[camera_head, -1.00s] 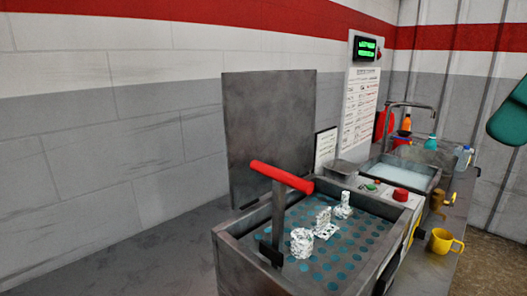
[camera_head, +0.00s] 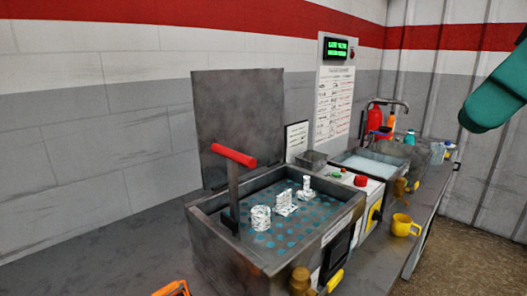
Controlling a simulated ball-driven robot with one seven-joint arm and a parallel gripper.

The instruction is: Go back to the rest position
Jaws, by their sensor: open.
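A teal part of my own arm (camera_head: 492,98) shows at the right edge, above the floor side of the bench. My gripper is outside the picture. The vacuum furnace (camera_head: 262,262) is an open grey metal box on the bench, with its lid (camera_head: 240,110) raised at the back. A lever with a red handle (camera_head: 234,156) stands upright at its left side. Three shiny silvery pieces stand apart on the perforated plate inside: a round one (camera_head: 261,218), a middle one (camera_head: 285,203) and a far one (camera_head: 306,188).
A sink (camera_head: 372,163) with a tap lies beyond the furnace. A control box with a red button (camera_head: 361,181) stands between them. A yellow mug (camera_head: 404,226) sits near the bench's front edge. An orange object (camera_head: 172,289) shows at the bottom left. The floor (camera_head: 470,255) at right is clear.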

